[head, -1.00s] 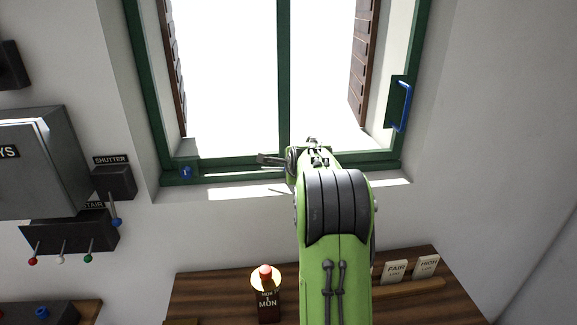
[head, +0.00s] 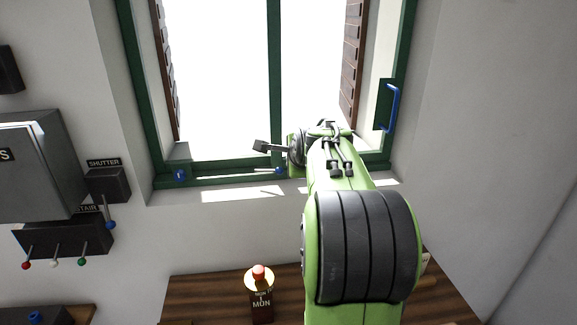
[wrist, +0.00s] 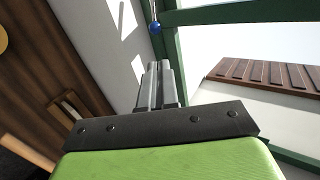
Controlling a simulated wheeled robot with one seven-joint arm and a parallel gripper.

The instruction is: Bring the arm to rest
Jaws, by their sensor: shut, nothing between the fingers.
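My green arm rises from the bottom right of the head view and bends left in front of the window. My gripper (head: 258,146) is at its end, in front of the lower part of the window. In the wrist view its two fingers (wrist: 158,66) lie together with nothing between them. A small blue knob (head: 280,170) on a thin rod is close below the gripper at the sill. The knob also shows beyond the fingertips in the wrist view (wrist: 155,28), with a visible gap.
The green window frame (head: 273,80) has a blue handle (head: 393,108) at right and brown shutters outside. At left are a grey cabinet (head: 40,165), a SHUTTER box (head: 107,185) and a lever box (head: 62,240).

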